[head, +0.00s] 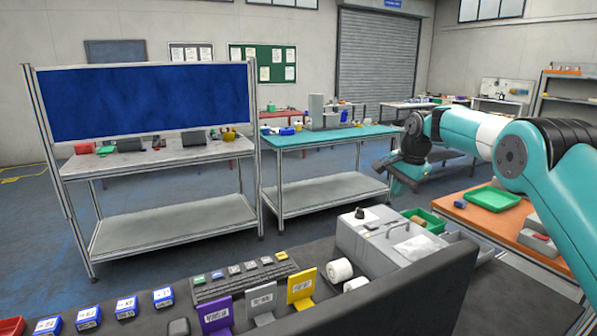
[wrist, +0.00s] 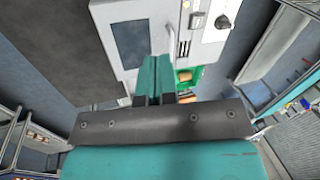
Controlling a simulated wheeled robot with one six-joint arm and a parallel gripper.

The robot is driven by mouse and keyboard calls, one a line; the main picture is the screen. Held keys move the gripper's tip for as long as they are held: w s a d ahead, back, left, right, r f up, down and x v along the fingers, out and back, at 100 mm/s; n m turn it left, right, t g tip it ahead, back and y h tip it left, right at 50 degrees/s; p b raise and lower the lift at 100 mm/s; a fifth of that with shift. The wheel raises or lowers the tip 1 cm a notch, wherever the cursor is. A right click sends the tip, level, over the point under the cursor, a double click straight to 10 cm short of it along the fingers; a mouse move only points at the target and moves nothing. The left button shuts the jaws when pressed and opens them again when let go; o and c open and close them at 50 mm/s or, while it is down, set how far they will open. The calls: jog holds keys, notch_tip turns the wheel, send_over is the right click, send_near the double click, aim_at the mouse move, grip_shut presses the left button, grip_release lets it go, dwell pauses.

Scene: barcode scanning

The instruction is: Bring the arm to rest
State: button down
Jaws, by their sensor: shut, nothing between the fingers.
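My teal and white arm (head: 480,130) reaches in from the right in the head view. My gripper (head: 397,186) hangs at its end in open air, beyond the grey machine on the near bench and in front of the teal-topped table. In the wrist view my gripper (wrist: 155,78) has its two teal fingers together, with nothing between them. The grey machine (head: 380,240) with a black knob stands below and left of the gripper, apart from it. It also shows in the wrist view (wrist: 105,25).
The near bench holds a keyboard (head: 240,283), purple (head: 217,313) and yellow (head: 301,285) label stands, white rolls (head: 340,270) and blue labelled boxes. An orange table (head: 490,220) with a green tray (head: 493,199) lies under my arm. A teal table (head: 290,140) stands behind.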

jog(key=s+a+r+n, duration=0.5)
jog(key=s+a+r, duration=0.1)
jog(key=s, duration=0.4)
jog(key=s+a+n, duration=0.1)
jog(key=s+n, duration=0.2)
jog(key=s, duration=0.5)
jog(key=s+a+r+n+g+y, duration=0.1)
jog(key=s+a+n, duration=0.1)
jog(key=s, duration=0.7)
jog(key=s+a+n+y, duration=0.1)
jog(key=s+n, duration=0.3)
jog(key=s, duration=0.5)
jog(key=shift+a+r+g, duration=0.4)
jog(key=shift+a, duration=0.35)
jog(key=s+f+n, duration=0.4)
jog(key=s, duration=0.9)
jog(key=shift+g+y, duration=0.4)
jog(key=f+b, duration=0.4)
jog(key=b, duration=0.1)
jog(key=shift+w+d+f, duration=0.1)
jog(key=shift+w+f, duration=0.15)
jog(key=shift+f, duration=0.1)
jog(key=shift+s, duration=0.1)
